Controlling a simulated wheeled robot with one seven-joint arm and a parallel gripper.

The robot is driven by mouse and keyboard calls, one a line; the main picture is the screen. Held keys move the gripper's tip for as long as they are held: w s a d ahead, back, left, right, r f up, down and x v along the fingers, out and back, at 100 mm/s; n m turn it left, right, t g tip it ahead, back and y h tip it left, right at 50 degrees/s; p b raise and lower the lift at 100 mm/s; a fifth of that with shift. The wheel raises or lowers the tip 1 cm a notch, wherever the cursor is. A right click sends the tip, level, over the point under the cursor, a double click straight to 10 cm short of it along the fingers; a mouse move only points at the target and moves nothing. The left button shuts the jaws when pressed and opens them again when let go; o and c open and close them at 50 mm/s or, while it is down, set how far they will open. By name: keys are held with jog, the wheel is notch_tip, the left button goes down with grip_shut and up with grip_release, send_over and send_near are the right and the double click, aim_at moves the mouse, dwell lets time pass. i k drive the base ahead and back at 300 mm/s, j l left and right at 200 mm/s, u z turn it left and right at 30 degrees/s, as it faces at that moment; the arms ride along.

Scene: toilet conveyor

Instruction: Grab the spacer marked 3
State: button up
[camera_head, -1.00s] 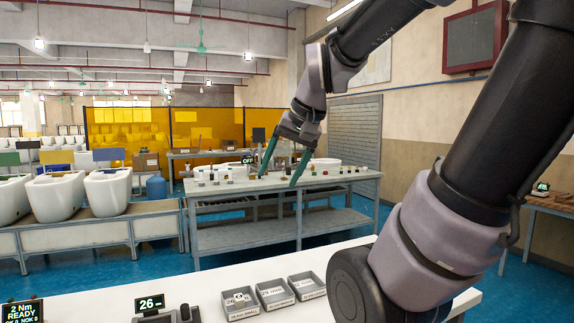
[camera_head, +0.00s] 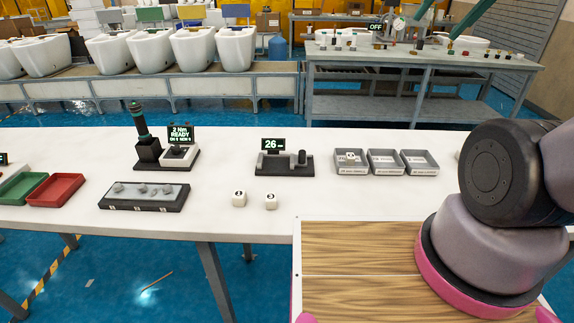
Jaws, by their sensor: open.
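The right cube's mark looks like a 3; the left one's is too small to read surely. A similar white piece (camera_head: 350,157) lies in the left grey bin (camera_head: 351,170).
A dark block with grey pieces (camera_head: 145,197) lies left of the cubes. A display reading 26 (camera_head: 273,145), a torque station (camera_head: 180,150), and red (camera_head: 55,190) and green bins stand on the white table (camera_head: 215,225). Table around the cubes is clear.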

aim_at(270, 197)
jog(key=k+j+z, duration=0.2)
jog(key=j, duration=0.2)
jog(key=k+j+z, duration=0.15)
jog(key=j, duration=0.25)
jog(key=k+j+z, duration=0.2)
jog(key=j, duration=0.15)
